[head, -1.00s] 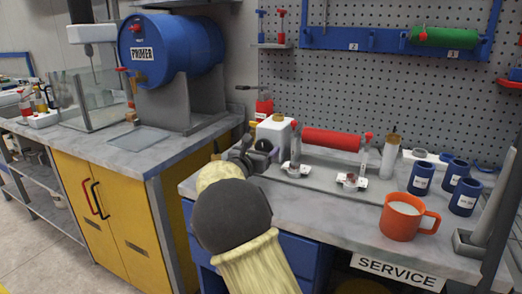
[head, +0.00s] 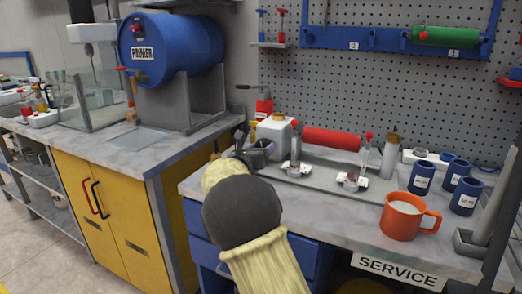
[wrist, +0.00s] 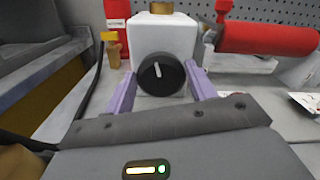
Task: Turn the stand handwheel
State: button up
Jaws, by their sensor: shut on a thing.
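The stand handwheel appears as a round black knob with a white mark (wrist: 161,80) in the wrist view. It sits in front of a white container (wrist: 165,35). My gripper (wrist: 161,72) has its two purple fingers on either side of the knob and is shut on it. In the head view my gripper (head: 254,143) is at the left end of the roller stand, beside the white container (head: 273,131). The knob is mostly hidden there by my gripper and arm. The red roller (head: 332,139) lies across the stand behind and to the right.
An orange mug (head: 402,217) and several blue cups (head: 421,178) stand on the right of the bench. A red bottle (head: 264,105) is behind the white container. The bench front (head: 330,205) is clear.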

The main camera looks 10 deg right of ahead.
jog(key=n, duration=0.4)
jog(key=shift+f+p, duration=0.1)
jog(key=shift+p, duration=0.25)
jog(key=n+p, duration=0.1)
jog(key=n, duration=0.4)
jog(key=shift+w+a+p, duration=0.1)
jog(key=shift+a+p, duration=0.05)
jog(key=shift+p, duration=0.2)
jog(key=n+p, duration=0.3)
jog(key=n, duration=0.2)
jog(key=shift+f, duration=0.15)
jog(key=n+p, duration=0.1)
jog(key=n, duration=0.2)
jog(key=n+p, duration=0.1)
jog(key=shift+f+n+p, duration=0.25)
jog(key=shift+n+p, duration=0.1)
jog(key=shift+n, duration=0.05)
jog(key=o, duration=1)
